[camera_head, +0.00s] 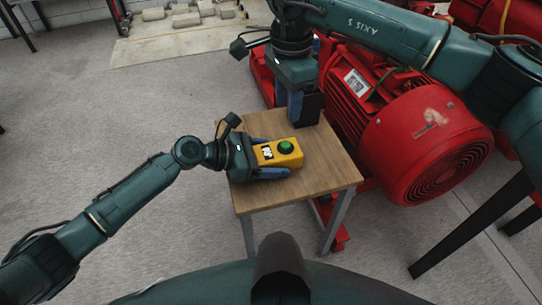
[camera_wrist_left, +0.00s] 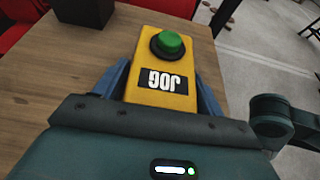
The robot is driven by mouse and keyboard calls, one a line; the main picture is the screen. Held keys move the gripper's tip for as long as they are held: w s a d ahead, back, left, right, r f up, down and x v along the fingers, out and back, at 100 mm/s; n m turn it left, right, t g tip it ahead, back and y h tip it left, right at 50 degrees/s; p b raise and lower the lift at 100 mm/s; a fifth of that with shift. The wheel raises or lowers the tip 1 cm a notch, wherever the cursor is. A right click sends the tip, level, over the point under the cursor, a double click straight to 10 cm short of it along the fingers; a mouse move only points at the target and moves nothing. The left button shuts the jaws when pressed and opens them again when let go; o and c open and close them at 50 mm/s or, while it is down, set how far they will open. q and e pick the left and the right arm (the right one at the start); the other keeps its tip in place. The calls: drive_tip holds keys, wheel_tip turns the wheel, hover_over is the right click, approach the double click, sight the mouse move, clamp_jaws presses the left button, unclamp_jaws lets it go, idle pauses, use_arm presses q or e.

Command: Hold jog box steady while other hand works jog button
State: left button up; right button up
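The yellow jog box (camera_head: 291,160) lies on a small wooden table, with a green button (camera_head: 285,146) on its top face. In the left wrist view the JOG label (camera_wrist_left: 163,80) appears upside down below the green button (camera_wrist_left: 167,44). My left gripper (camera_head: 272,158) comes in from the left with one blue finger along each long side of the box, closed on it. My right gripper (camera_head: 296,106) points down at the table's far edge, behind the box and apart from the button. Its finger gap cannot be made out.
The wooden table (camera_head: 325,175) has bare room right of and in front of the box. A large red motor (camera_head: 425,145) stands close against the table's right side.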

use_arm(q)
drive_tip(key=c, duration=0.9)
use_arm(e)
clamp_jaws()
idle(1.5)
